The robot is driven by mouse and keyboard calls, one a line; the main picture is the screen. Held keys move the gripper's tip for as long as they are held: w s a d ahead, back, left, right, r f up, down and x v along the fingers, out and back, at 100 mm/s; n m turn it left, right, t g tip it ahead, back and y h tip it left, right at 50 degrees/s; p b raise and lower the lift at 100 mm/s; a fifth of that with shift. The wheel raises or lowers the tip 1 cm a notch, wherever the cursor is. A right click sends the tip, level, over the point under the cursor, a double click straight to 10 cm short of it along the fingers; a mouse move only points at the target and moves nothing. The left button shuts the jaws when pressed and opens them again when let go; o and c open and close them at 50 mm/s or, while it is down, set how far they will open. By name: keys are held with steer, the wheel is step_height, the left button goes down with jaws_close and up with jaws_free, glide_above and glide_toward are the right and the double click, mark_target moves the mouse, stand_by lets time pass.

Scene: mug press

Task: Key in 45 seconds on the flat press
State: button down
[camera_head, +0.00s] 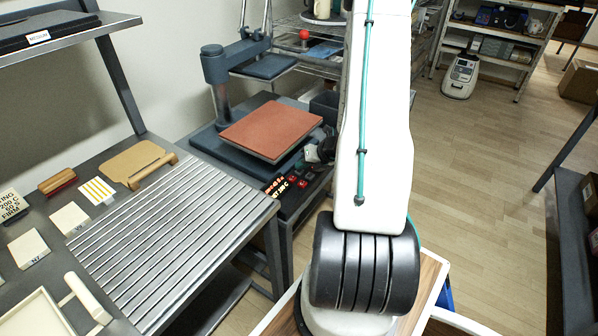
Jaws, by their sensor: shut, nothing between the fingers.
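The flat press stands at the centre left, with a dark column (215,70), an upper plate swung to the back (265,66) and a reddish-brown square pad (270,127) on its lower plate. Its control panel (292,198) is at the front right corner, with small glowing red displays (279,186) and small buttons. The digits are too small to read surely. My gripper (314,154) shows only partly beside my white arm, just above and behind the panel. It is shut and empty. My arm hides part of it, and whether it touches a button cannot be told.
A ribbed grey bench (165,235) lies left of the press, with a tan board (138,162), sample tiles (70,218) and a cream tray (35,315). A shelf (70,40) overhangs it. Wire shelving (300,55) stands behind the press. Floor (480,170) is clear to the right.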

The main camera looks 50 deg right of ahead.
mark_target(302, 172)
steer(key=shift+r, duration=0.35)
steer(key=shift+r, duration=2.5)
